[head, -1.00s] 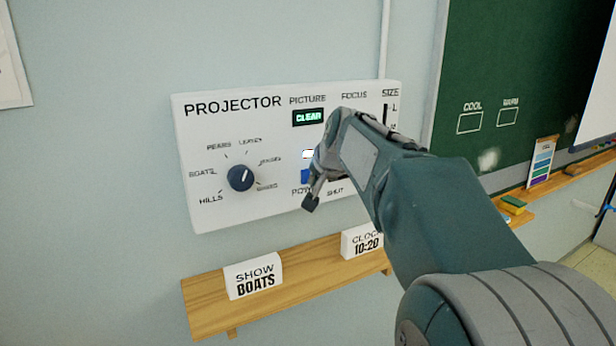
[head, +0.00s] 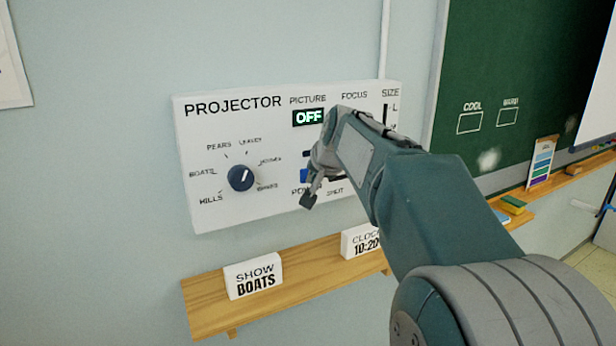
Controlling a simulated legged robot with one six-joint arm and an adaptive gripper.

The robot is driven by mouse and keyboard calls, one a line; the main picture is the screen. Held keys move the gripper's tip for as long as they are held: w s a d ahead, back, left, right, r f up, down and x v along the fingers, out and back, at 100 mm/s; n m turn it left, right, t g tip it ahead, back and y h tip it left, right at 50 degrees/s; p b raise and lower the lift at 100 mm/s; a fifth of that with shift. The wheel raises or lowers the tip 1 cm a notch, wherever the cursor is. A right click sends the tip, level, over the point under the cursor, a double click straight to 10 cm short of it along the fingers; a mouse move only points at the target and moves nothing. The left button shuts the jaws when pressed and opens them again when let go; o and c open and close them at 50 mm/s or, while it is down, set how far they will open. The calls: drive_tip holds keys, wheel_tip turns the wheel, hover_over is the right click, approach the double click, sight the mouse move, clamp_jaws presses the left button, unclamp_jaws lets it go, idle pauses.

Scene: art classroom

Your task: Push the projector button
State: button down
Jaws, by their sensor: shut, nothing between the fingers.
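The white projector panel (head: 230,128) hangs on the wall. Its picture display (head: 309,117) reads OFF in lit letters. A blue power button (head: 304,175) sits below it, partly covered by my gripper (head: 309,200). My gripper is shut and empty, right in front of the button; I cannot tell whether it touches it. A dark lamp or window (head: 308,154) shows just above the button. The round dark blue dial (head: 241,178) at the left has several picture names around it. My arm hides the focus area and part of the size slider (head: 386,113).
A green chalkboard (head: 500,60) with COOL and WARM boxes stands at the right.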

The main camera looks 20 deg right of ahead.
drive_tip(key=shift+s, duration=0.45)
idle(0.3)
drive_tip(key=s, duration=0.6)
drive_tip(key=shift+d, duration=0.15)
idle(0.5)
drive_tip(key=s+a+f+n+g, duration=0.1)
drive_tip(key=s+a+f+n, duration=0.1)
drive_tip(key=s+a+f, duration=0.3)
drive_tip(key=s+a+f+n+g, duration=0.1)
drive_tip(key=s+a+f+n, duration=0.2)
drive_tip(key=s, duration=0.7)
drive_tip(key=s+a+f+n+g, duration=0.1)
drive_tip(key=s+a+f+n, duration=0.2)
drive_tip(key=s+a+f, duration=0.3)
drive_tip(key=shift+s+a+f+y, duration=0.3)
drive_tip(key=shift+s+a+f, duration=0.1)
drive_tip(key=shift+s, duration=0.3)
